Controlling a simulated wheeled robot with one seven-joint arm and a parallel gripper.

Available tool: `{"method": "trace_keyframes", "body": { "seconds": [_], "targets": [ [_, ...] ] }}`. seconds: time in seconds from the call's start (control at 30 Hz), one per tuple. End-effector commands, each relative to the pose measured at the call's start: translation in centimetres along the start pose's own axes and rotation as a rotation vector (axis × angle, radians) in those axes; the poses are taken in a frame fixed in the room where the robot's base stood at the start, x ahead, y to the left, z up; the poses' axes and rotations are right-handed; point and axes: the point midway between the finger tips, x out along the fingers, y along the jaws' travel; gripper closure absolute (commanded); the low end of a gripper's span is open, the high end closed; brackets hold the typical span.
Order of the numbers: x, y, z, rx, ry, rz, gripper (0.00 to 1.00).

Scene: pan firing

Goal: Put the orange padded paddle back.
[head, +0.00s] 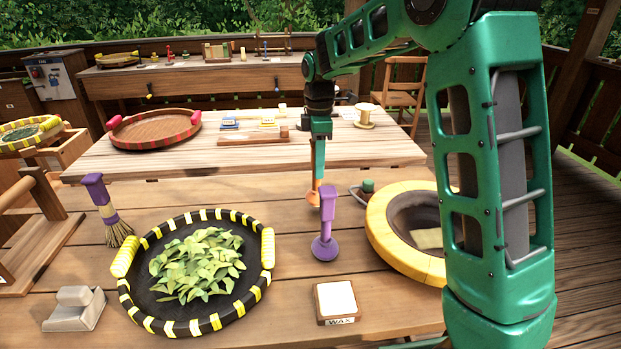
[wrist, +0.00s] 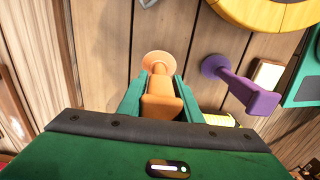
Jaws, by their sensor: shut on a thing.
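The orange padded paddle (wrist: 161,97) is held between the two green fingers of my gripper (wrist: 160,88), its round pad (wrist: 158,62) pointing away from the wrist. In the head view only a small orange part (head: 314,196) shows below my gripper (head: 318,178), behind the purple paddle. I cannot tell whether its pad touches the wood. A purple padded paddle (head: 327,225) stands upright on its pad, apart from my gripper. It also shows in the wrist view (wrist: 240,88).
A yellow-rimmed basin (head: 380,236) lies right of the paddles. A black-and-yellow pan of leaves (head: 153,319) stands at front left, with a purple-handled brush (head: 105,205) behind it. A wax block (head: 337,300) lies in front. A red-rimmed tray (head: 155,144) is at the back.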

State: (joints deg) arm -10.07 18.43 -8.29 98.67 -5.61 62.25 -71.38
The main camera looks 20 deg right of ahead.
Motion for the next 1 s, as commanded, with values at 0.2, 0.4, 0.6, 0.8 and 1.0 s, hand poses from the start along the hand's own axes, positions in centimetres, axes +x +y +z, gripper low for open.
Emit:
{"method": "trace_keyframes", "body": {
  "seconds": [0.2, 0.4, 0.6, 0.8, 1.0],
  "targets": [
    [2.0, -0.1, 0.0, -0.001, -0.001, -0.002, 1.00],
    [4.1, 0.0, -0.1, -0.002, 0.000, 0.001, 1.00],
    [4.0, 0.0, -0.2, -0.002, 0.000, 0.001, 1.00],
    [4.5, 0.0, -0.2, -0.003, 0.000, 0.000, 1.00],
    [4.6, -0.1, -0.2, -0.003, 0.000, 0.000, 0.50]
  ]
}}
